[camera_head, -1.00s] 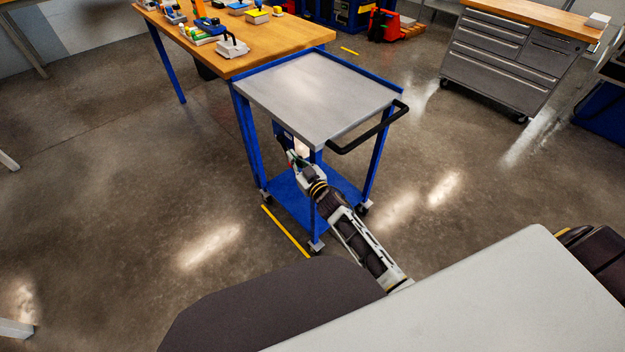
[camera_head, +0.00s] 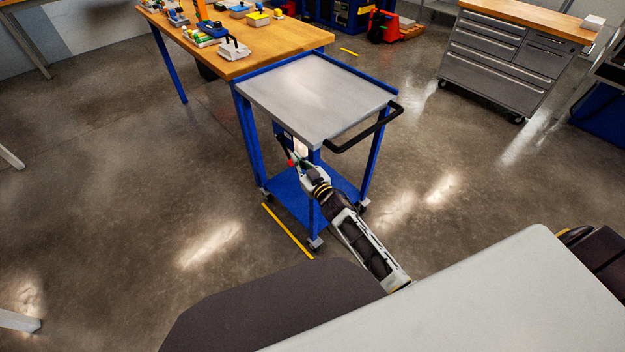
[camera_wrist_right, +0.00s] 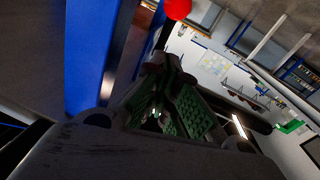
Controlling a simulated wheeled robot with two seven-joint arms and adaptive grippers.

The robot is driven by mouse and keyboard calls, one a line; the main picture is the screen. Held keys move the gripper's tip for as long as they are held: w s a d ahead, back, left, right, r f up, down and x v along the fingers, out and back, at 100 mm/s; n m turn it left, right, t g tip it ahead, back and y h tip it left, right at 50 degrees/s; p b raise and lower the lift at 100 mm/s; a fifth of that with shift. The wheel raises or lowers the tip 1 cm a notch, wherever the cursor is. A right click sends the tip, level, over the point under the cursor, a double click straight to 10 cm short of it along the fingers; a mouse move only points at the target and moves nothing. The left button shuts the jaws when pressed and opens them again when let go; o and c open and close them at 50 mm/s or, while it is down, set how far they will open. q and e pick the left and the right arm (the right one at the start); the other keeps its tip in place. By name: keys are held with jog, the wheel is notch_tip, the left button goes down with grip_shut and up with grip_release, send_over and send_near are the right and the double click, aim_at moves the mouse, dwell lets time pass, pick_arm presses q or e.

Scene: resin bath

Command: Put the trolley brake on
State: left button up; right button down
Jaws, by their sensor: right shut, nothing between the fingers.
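The trolley (camera_head: 310,95) has a grey top, a blue frame, a black push handle (camera_head: 365,130) and a lower blue shelf. It stands against the end of the wooden bench. A red knob (camera_head: 291,162) on a thin black lever shows under the top, by a blue plate on the near side. The red knob also shows at the top edge of the right wrist view (camera_wrist_right: 177,8), just beyond the fingertips. My right gripper (camera_head: 298,166) is shut and empty close to the knob; contact cannot be told. My left gripper is not in view.
The wooden bench (camera_head: 270,45) with several small items stands behind the trolley. A blue trolley post (camera_wrist_right: 88,50) is close to the left of my right gripper. A yellow floor line (camera_head: 287,231) runs by the casters. A grey drawer cabinet (camera_head: 510,60) stands far right. Floor around is clear.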

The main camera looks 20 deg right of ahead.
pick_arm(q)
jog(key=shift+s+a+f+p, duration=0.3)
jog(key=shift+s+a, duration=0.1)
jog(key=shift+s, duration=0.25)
pick_arm(e)
jog(key=v, duration=0.8)
jog(key=shift+s+f, duration=0.3)
jog(key=shift+s, duration=0.05)
